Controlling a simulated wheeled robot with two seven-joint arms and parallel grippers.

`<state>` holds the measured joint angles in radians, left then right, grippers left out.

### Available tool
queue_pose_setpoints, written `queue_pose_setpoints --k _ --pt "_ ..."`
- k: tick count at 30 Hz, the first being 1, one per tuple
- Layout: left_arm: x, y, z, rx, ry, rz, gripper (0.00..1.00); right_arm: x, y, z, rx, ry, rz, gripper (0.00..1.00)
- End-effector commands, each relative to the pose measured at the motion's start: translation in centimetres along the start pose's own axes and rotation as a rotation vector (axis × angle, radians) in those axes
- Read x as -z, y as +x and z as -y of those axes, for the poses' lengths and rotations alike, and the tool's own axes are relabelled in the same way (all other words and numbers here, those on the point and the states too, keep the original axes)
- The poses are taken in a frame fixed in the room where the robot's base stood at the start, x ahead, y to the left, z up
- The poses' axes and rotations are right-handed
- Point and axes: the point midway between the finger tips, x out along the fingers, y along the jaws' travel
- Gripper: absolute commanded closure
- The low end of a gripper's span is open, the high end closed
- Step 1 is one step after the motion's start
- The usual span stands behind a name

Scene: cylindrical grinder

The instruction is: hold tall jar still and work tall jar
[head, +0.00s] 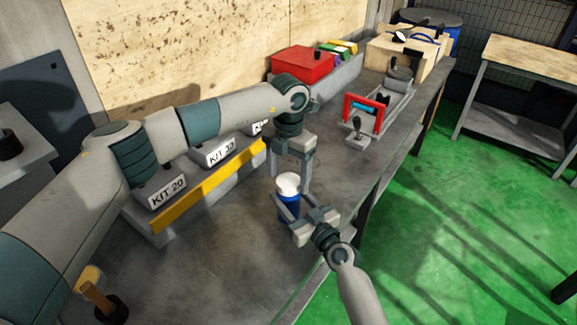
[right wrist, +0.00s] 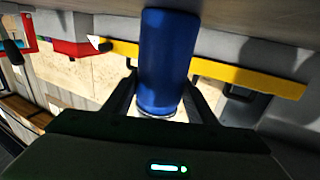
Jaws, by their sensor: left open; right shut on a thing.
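The tall jar (head: 289,208) is a blue cylinder with a white lid (head: 288,182), upright on the grey bench. My right gripper (head: 292,210) comes in from the bench's front edge and is shut on the jar's blue body. In the right wrist view the blue jar (right wrist: 166,60) appears between the two dark fingers, with a pale rim at its lower end. My left gripper (head: 289,179) points down over the jar. It is open, with its fingers on either side of the white lid; I cannot tell whether they touch it.

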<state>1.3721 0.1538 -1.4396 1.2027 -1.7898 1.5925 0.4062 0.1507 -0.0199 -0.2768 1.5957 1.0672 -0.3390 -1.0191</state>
Motion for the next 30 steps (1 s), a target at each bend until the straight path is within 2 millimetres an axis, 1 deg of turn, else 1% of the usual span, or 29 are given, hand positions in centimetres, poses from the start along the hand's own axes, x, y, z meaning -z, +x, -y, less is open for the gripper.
queue_pose_setpoints --k 4,12,13,14,15,18,27,28,30 --pt "0.00 0.64 0.02 0.000 0.000 0.000 0.30 -0.04 0.00 0.01 0.000 0.000 0.001 1.00" --pt "0.00 0.72 0.02 0.000 0.000 0.000 0.30 -0.04 0.00 0.00 0.000 0.000 0.001 1.00" --pt "0.00 0.72 0.01 0.000 0.000 0.000 0.34 -0.04 0.00 0.00 0.000 0.000 0.001 1.00" --pt "0.00 0.72 0.01 0.000 0.000 0.000 0.42 -0.04 0.00 0.00 0.000 0.000 0.001 1.00" --pt "0.00 0.72 0.01 0.000 0.000 0.000 0.51 -0.04 0.00 0.00 0.000 0.000 0.001 1.00" --pt "0.00 0.71 0.01 0.000 0.000 0.000 0.72 -0.04 0.00 0.00 0.000 0.000 0.001 1.00" --pt "0.00 0.70 -0.01 0.000 0.006 0.000 0.72 -0.04 -0.01 0.00 0.000 0.000 0.001 1.00" --pt "0.00 0.70 -0.02 0.000 0.006 0.000 0.38 -0.04 -0.01 0.00 0.000 0.000 0.001 1.00" --pt "0.00 0.70 -0.01 0.000 0.006 0.000 0.23 -0.04 -0.01 0.00 0.000 0.000 0.001 1.00"
